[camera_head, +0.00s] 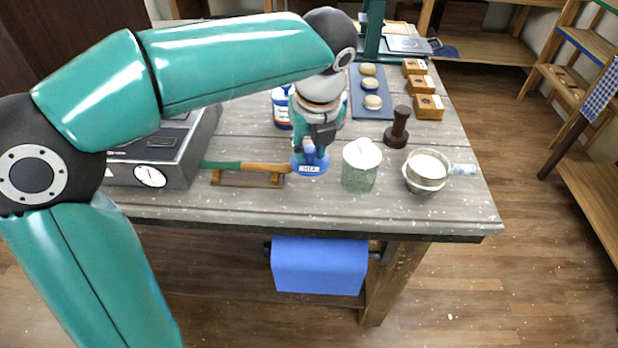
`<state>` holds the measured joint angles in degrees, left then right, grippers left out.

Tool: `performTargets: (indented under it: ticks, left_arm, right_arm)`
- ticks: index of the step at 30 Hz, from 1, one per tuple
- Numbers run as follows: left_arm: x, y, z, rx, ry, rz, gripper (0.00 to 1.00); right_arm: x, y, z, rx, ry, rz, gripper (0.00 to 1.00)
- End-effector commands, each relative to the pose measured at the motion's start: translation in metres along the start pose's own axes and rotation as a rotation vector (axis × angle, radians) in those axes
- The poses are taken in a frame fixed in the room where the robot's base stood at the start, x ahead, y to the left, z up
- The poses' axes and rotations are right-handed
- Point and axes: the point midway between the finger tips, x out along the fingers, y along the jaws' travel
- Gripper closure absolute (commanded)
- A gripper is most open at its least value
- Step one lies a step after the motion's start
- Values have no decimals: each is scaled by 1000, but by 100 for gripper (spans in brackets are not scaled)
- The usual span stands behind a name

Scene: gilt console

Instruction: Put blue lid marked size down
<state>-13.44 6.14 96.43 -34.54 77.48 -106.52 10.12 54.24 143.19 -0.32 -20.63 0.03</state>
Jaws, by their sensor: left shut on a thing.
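The blue lid (310,168) is round, with a small white label on its front edge. My left gripper (316,146) points down over it from above and is shut on it. The lid is at or just above the grey wooden table top (242,205); I cannot tell whether it touches. My arm hides part of what stands behind the lid. My right gripper is not in view.
Right of the lid stand a green glass jar (359,172), a cup of white powder (427,170) and a dark tamper (398,128). A green-handled tool (245,166) rests on a wooden stand at left. The table's front strip is clear.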

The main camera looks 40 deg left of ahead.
Motion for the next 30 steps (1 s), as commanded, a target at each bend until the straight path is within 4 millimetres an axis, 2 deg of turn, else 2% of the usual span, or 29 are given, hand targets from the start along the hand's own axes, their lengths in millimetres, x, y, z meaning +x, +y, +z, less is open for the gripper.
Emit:
performTargets:
  ticks: [1, 3, 8, 17, 29, 30]
  left_arm:
    - [11, 0, -3, 1, 1, 2, 100]
    - [19, 0, -6, 1, 1, 1, 100]
    - [28, 0, -8, 1, 0, 0, 100]
    - [64, 0, -18, 2, 1, 1, 100]
    - [69, -1, -20, 2, 0, -1, 100]
    - [69, -1, -20, 2, 0, -2, 69]
  right_arm:
    - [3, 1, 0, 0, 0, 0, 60]
    - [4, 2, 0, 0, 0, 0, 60]
    - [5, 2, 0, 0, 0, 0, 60]
    - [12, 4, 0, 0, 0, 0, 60]
    - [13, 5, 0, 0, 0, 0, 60]
    - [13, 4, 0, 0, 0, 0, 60]
